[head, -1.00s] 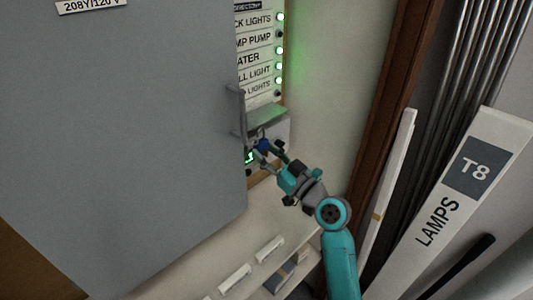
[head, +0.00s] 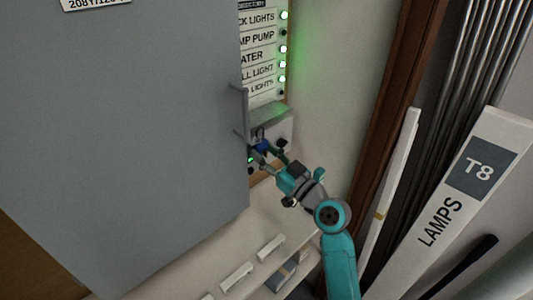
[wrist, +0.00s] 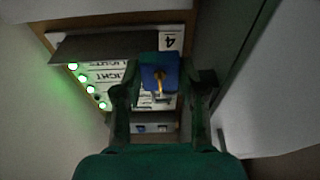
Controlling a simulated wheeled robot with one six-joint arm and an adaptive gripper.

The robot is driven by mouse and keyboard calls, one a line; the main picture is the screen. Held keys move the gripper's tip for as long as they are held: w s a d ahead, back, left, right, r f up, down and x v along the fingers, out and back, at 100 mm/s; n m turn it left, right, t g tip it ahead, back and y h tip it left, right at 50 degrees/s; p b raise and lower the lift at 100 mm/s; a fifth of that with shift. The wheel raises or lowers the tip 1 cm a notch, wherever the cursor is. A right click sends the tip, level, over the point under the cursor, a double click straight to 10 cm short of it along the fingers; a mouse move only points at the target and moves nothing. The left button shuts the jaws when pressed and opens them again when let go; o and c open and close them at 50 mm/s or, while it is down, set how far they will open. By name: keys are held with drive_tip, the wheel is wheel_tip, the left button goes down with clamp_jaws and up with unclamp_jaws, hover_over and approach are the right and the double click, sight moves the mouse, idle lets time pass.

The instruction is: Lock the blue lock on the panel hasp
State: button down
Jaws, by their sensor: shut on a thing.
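The blue lock (head: 264,146) is between the fingers of my gripper (head: 267,151), beside the right edge of the big grey panel (head: 120,130). A dark shackle seems to rise above the lock, but it is small and blurred. In the wrist view the blue lock (wrist: 150,72) sits between the two fingers of my gripper (wrist: 160,88), with a brass-coloured part on its near face. My gripper is shut on the lock. I cannot make out the hasp clearly, nor whether the shackle passes through it.
A grey upright handle (head: 241,112) stands out at the panel's right edge, close to my gripper. A label board (head: 256,55) with green lights is behind it. A T8 lamps box (head: 470,180) stands at the right.

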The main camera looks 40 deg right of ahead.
drive_tip(key=shift+f, duration=1)
idle(0.8)
drive_tip(key=c, duration=0.6)
unclamp_jaws()
drive_tip(key=shift+r+v, duration=0.25)
drive_tip(key=shift+v, duration=0.95)
drive_tip(key=shift+r+v, duration=0.25)
drive_tip(key=shift+v, duration=1)
drive_tip(key=shift+s, duration=0.1)
drive_tip(key=v, duration=1.2)
